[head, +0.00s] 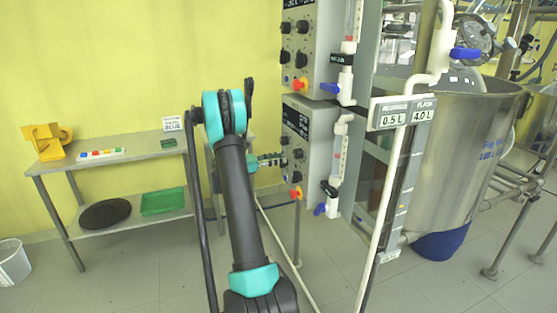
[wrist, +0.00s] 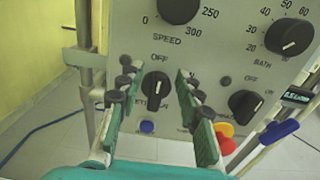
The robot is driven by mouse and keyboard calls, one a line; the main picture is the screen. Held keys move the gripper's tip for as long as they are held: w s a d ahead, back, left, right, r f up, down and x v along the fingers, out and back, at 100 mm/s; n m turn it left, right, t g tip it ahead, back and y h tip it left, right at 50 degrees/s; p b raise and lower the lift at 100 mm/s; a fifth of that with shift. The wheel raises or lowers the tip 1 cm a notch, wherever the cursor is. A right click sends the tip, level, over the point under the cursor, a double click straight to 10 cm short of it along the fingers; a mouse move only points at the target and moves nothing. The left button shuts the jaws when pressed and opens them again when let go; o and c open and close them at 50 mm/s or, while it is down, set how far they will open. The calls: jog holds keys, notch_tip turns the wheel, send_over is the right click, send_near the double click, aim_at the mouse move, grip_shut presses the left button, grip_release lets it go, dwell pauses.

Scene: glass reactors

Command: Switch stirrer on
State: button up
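The stirrer switch is a black rotary knob (wrist: 155,88) with a white pointer mark on the lower part of the grey control panel (wrist: 235,70) in the wrist view. "OFF" is printed above it; the label below is partly hidden by my left finger. My gripper (wrist: 154,76) is open, with one finger on each side of the knob and visible gaps to both. I cannot tell how deep the fingertips reach. In the head view my gripper (head: 270,160) is at the lower control box (head: 315,150), its fingers pointing at the front face.
The speed dial (wrist: 180,8) is above the knob. The bath dial (wrist: 290,36), another OFF/ON knob (wrist: 245,104) and a red-yellow emergency button (wrist: 224,135) are to the right. White piping with a blue valve handle (wrist: 278,131) stands close by on the right.

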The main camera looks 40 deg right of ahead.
jog(key=shift+d, duration=0.25)
grip_shut()
jog(key=shift+s+m, duration=0.1)
jog(key=shift+m, duration=0.2)
jog(key=m, duration=0.2)
jog(key=s+m, duration=0.1)
jog(key=m, duration=0.2)
jog(key=shift+a+f, duration=0.1)
jog(key=shift+f, duration=0.05)
jog(key=m, duration=0.4)
jog(key=s+m, duration=0.1)
jog(key=m, duration=0.1)
jog(key=shift+a+f, duration=0.1)
jog(key=shift+f, duration=0.3)
jog(key=shift+m, duration=0.4)
grip_release()
jog(key=shift+a, duration=0.15)
